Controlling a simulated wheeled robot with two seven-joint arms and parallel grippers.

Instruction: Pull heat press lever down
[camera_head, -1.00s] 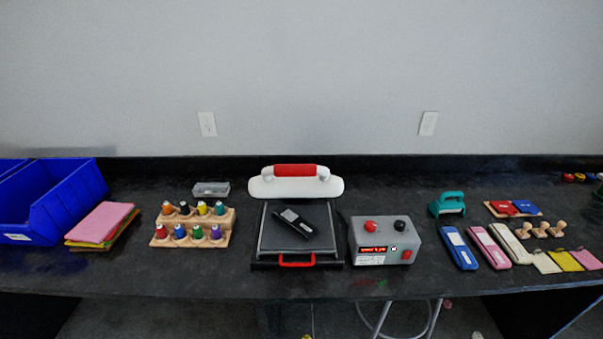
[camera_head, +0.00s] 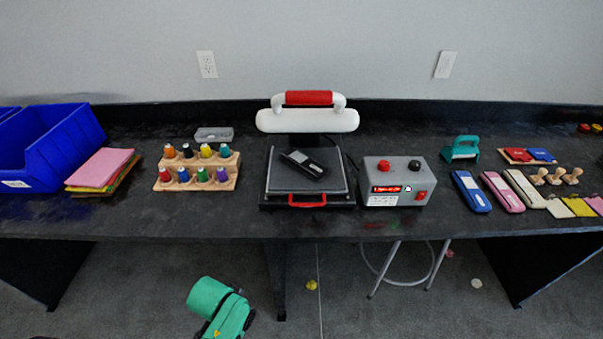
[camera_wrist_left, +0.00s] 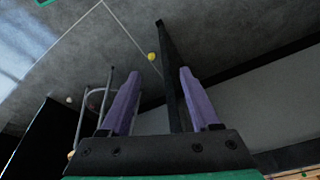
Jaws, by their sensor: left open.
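The heat press stands open at the middle of the table in the head view. Its white upper plate (camera_head: 307,121) is raised and carries the lever, a red grip (camera_head: 308,98) on a white handle. A black object with a pale label (camera_head: 303,163) lies on the dark lower plate (camera_head: 285,186). My left arm shows at the bottom of the head view, below the table's front edge, with its gripper not clear there. In the left wrist view my left gripper (camera_wrist_left: 155,75) has two purple fingers spread apart with nothing between them. My right gripper is in neither view.
A grey control box (camera_head: 392,182) stands right of the press. A wooden rack of thread spools (camera_head: 197,181) is to its left, with blue bins (camera_head: 50,155) farther left. Staplers (camera_head: 472,191) and stamps lie at right. A stool (camera_head: 405,275) stands under the table.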

